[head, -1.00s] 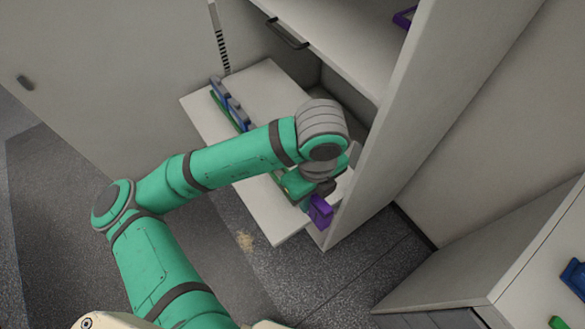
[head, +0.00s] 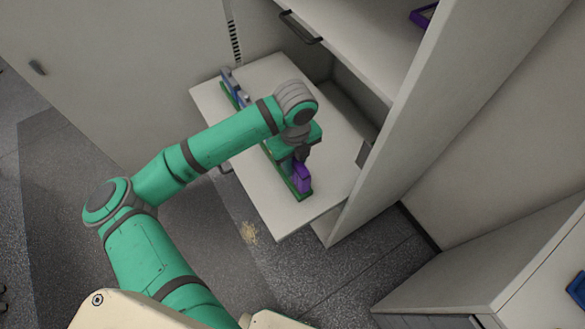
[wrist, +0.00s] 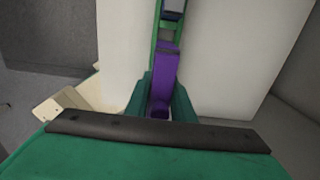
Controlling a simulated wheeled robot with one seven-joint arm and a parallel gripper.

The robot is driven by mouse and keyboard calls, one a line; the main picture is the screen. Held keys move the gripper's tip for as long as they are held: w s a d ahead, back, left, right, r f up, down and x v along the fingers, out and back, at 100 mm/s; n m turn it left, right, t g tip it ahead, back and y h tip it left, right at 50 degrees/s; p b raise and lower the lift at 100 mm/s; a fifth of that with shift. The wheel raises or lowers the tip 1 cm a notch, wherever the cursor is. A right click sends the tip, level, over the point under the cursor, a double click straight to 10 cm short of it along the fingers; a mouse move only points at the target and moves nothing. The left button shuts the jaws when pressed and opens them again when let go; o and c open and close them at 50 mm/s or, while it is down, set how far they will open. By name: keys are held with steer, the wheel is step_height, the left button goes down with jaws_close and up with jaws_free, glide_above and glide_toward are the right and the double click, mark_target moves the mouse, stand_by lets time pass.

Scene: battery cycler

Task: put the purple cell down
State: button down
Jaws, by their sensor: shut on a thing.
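My gripper (head: 297,166) is shut on the purple cell (head: 303,178), an upright block. It is at the near end of a long green rack (head: 300,195) on the pulled-out white shelf (head: 325,150). I cannot tell whether the cell touches the rack. In the wrist view the purple cell (wrist: 163,75) stands between the green fingers (wrist: 160,105), in line with the green rack (wrist: 155,35). My arm hides the rack's middle.
Blue cells (head: 236,90) stand at the rack's far end. A cabinet side wall (head: 420,120) rises to the right of the shelf. Another purple object (head: 423,15) lies on the upper shelf. The shelf's right part is clear.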

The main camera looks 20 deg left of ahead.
steer(key=shift+w+a+f, duration=0.3)
steer(key=shift+w+f, duration=0.05)
steer(key=shift+f, duration=0.2)
steer(key=shift+w+a+f, duration=0.15)
steer(key=shift+f, duration=1.6)
steer(key=c, duration=1.5)
jaws_free()
steer(key=shift+c, duration=0.2)
step_height(320, 180, up, 12)
